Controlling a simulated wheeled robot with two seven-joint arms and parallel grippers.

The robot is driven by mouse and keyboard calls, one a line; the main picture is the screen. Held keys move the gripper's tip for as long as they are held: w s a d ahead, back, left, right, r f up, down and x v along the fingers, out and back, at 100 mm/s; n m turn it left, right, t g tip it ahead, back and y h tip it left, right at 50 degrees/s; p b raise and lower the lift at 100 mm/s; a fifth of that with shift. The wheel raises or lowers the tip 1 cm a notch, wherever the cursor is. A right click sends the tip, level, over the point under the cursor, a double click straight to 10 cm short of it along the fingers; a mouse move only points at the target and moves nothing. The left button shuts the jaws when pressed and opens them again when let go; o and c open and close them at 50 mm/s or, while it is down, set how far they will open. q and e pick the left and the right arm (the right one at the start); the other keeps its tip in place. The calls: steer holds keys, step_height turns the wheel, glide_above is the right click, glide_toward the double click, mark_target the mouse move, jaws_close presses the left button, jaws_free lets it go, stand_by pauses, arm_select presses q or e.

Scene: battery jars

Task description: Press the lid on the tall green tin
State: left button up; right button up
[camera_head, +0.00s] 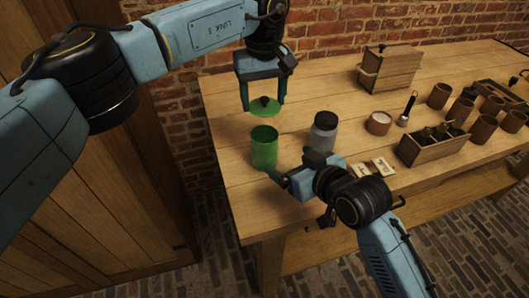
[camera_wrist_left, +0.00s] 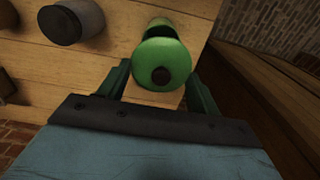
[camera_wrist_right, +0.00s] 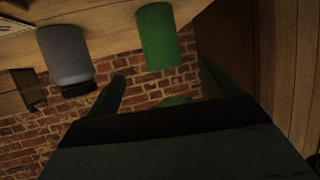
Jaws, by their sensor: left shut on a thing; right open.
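The tall green tin (camera_head: 264,150) stands upright and open-topped near the table's left end. It also shows in the left wrist view (camera_wrist_left: 160,27) behind the lid and in the right wrist view (camera_wrist_right: 157,38). The green lid (camera_head: 257,111) with a dark knob is apart from the tin, just above its rim in the head view. My left gripper (camera_head: 265,104) is shut on the lid, which lies between its fingers in the left wrist view (camera_wrist_left: 150,52). My right gripper (camera_wrist_right: 163,88) is open and empty, low on the near side of the tin.
A grey jar with a black lid (camera_head: 323,134) stands right of the tin, close to my right gripper. Small cards (camera_head: 372,168), a white-topped cup (camera_head: 379,123), a wooden caddy (camera_head: 433,151), several brown cups and a wooden box (camera_head: 389,70) are farther right.

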mark_target(271, 148)
steer(key=shift+w+a+r, duration=0.15)
steer(key=shift+r, duration=0.05)
steer(key=x, duration=1.2)
steer(key=c, duration=1.5)
arm_select(q)
steer(key=shift+f, duration=2.5)
steer(key=shift+f, duration=0.9)
